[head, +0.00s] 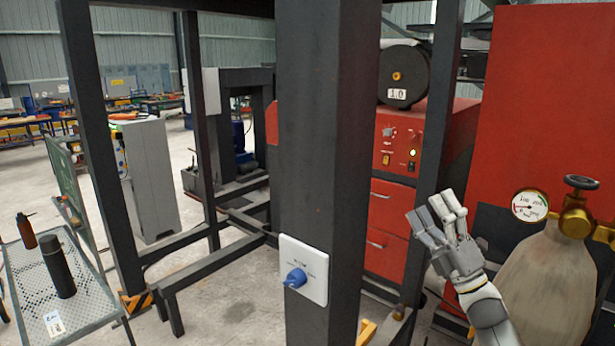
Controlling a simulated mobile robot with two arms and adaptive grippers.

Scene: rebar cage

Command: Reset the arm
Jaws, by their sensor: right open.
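My right gripper (437,216) is raised at the right of the head view, with its grey fingers open and nothing between them. My right forearm comes up from the lower right. The gripper is in front of a dark steel post and the red machine (388,205), apart from the gas cylinder (545,285) to its right. My left arm and gripper do not show.
A thick dark post (318,150) stands in the middle, carrying a white switch plate with a blue knob (296,278). A perforated tray (85,295) with a black bottle (58,268) and an orange-brown bottle (26,231) is at the lower left. Floor shows between the frame posts.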

